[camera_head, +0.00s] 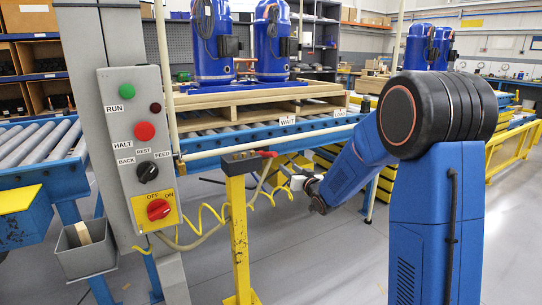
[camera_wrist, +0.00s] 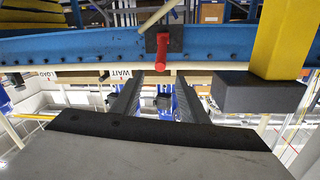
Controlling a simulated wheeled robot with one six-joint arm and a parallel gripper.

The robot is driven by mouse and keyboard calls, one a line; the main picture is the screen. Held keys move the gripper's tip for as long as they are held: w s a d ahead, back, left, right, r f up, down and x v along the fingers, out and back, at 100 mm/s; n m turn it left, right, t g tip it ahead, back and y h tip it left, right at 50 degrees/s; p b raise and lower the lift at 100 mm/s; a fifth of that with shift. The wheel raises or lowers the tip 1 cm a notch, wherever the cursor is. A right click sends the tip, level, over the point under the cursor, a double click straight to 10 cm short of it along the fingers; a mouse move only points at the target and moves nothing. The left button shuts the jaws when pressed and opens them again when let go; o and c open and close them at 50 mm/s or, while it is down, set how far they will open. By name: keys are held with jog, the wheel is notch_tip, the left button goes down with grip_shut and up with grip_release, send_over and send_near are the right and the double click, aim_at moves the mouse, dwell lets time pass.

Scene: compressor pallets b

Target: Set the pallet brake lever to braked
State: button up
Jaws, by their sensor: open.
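The lever with a red handle (camera_head: 268,154) shows beside the dark box on the yellow post in the head view. In the wrist view, which is upside down, the red handle (camera_wrist: 162,76) extends from a dark plate (camera_wrist: 164,40) in front of the blue beam. My gripper (camera_head: 295,184) is low and to the right of the lever in the head view, small and partly unclear. In the wrist view my gripper (camera_wrist: 159,86) is open, with the red handle appearing between its fingertips. Contact and depth cannot be told. No braked marking is readable on the lever.
The yellow post (camera_head: 240,240) with its dark box (camera_wrist: 255,92) stands close to my gripper. A blue conveyor (camera_head: 310,135) carries a wooden pallet (camera_head: 265,104) with blue compressors (camera_head: 272,40). A control panel (camera_head: 137,150) stands left. Yellow coiled cable (camera_head: 212,212) hangs nearby.

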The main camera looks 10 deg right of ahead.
aim_at(271, 154)
jog(key=x, duration=1.7)
jog(key=shift+w+a, duration=0.3)
jog(key=shift+w, duration=0.05)
grip_shut()
